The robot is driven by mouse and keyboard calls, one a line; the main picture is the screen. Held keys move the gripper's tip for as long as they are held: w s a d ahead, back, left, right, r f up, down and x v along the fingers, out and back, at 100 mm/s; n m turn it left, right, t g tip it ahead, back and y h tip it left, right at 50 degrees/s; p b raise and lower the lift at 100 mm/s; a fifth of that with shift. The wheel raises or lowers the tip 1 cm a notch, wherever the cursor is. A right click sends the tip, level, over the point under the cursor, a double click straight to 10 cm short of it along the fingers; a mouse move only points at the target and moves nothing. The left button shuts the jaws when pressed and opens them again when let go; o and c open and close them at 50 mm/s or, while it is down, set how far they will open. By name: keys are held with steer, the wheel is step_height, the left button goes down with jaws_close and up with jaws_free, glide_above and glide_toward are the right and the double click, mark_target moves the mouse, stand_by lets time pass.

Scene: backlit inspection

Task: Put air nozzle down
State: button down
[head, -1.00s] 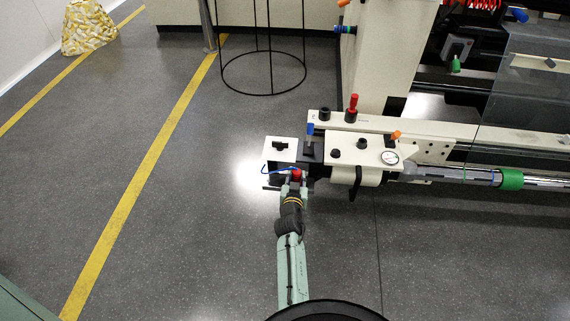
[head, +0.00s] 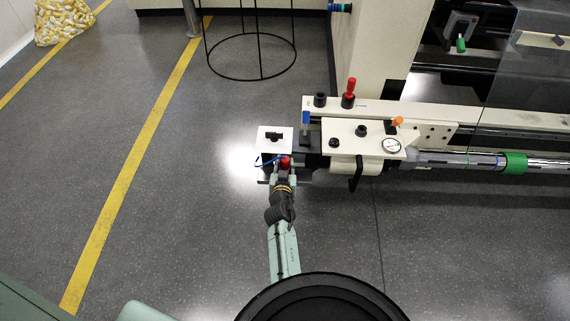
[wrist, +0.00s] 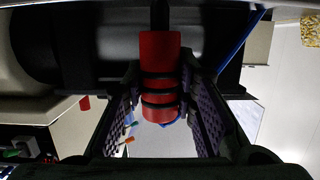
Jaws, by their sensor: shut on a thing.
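The air nozzle (wrist: 160,75) is a red cylinder with black rings, upright in the wrist view between the purple-lined fingers of my gripper (wrist: 160,110). My gripper is shut on it. In the head view the nozzle (head: 286,162) shows as a small red spot at my gripper (head: 285,170), just in front of the white plate at the machine's left end. A blue hose (wrist: 240,45) runs beside the nozzle in the wrist view. Whether the nozzle touches a support is hidden.
A white plate with a black knob (head: 272,137) and a blue-topped lever (head: 305,118) are close to my gripper. The machine's cream block (head: 350,130) with a gauge (head: 391,146) extends right. Open grey floor (head: 180,220) lies to the left.

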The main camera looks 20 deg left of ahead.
steer(key=shift+r, duration=0.1)
steer(key=c, duration=1.3)
jaws_free()
steer(key=shift+f, duration=0.2)
